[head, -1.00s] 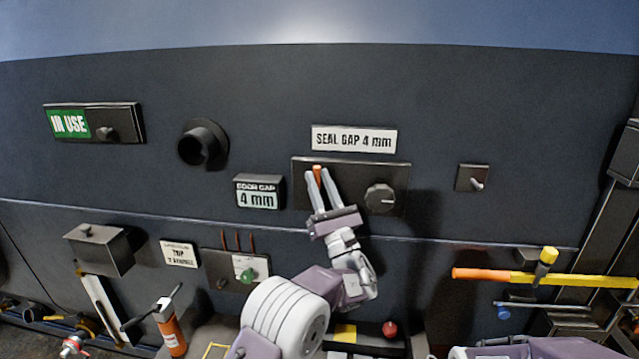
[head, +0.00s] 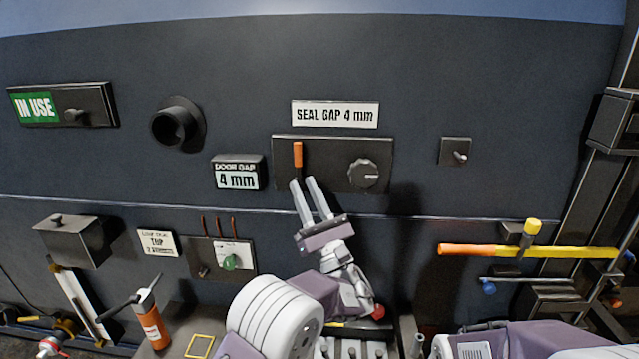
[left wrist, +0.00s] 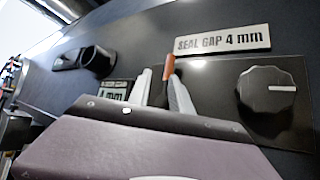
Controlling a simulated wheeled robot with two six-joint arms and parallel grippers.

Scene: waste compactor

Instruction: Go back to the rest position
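My left gripper (head: 306,186) is in front of the dark seal gap panel (head: 330,182), its fingers parted and pointing up. An orange-tipped lever (head: 298,155) stands upright on the panel just above the fingertips; in the head view nothing is between the fingers. In the left wrist view the orange lever tip (left wrist: 169,68) shows beyond the gripper (left wrist: 165,90). A round knob (head: 363,173) sits to the right of the lever and also shows in the left wrist view (left wrist: 267,90). My right gripper is not in view; only part of my right arm shows at bottom right.
A "DOOR GAP 4 mm" display (head: 238,173) is left of the panel. A small switch (head: 457,153) is to its right. A yellow and orange bar (head: 560,252) runs across the lower right. An orange cylinder (head: 151,326) stands at lower left.

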